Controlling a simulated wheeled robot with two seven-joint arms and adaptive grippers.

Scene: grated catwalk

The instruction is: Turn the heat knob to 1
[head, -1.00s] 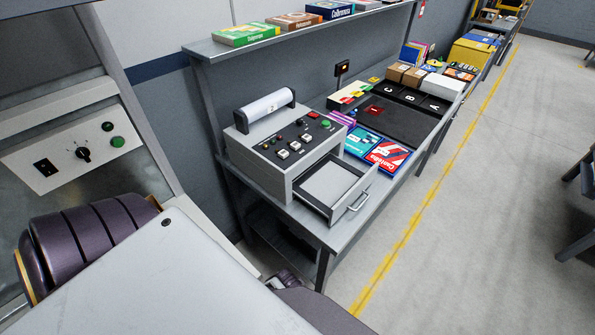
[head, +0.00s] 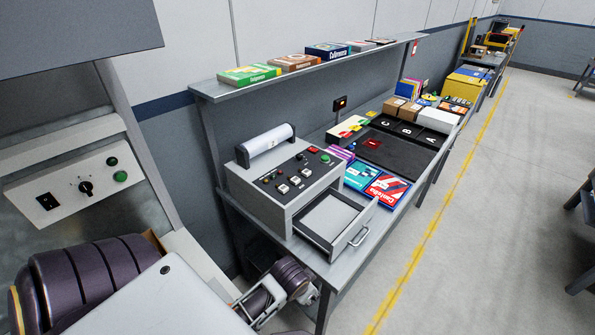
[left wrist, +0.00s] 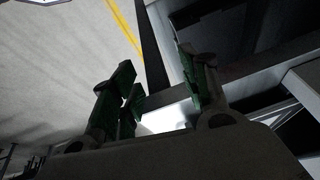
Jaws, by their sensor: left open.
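A grey wall panel (head: 75,185) at the left in the head view carries a black rotary knob (head: 86,187) with marks around it. A grey machine (head: 285,185) on the bench has a sloped black control face with several small knobs and buttons. No heat label is readable, and I cannot tell any knob's setting. My left gripper (left wrist: 158,78) is open and empty in the left wrist view, its two fingers apart. A gripper, apparently the same one, shows low beside the bench in the head view (head: 258,303), well away from the panel and below the machine's controls. My right gripper is not seen.
The machine's drawer (head: 332,222) stands open at its front. Books (head: 386,187) and a black tray (head: 405,130) lie farther along the bench. A shelf (head: 310,68) with several books runs above.

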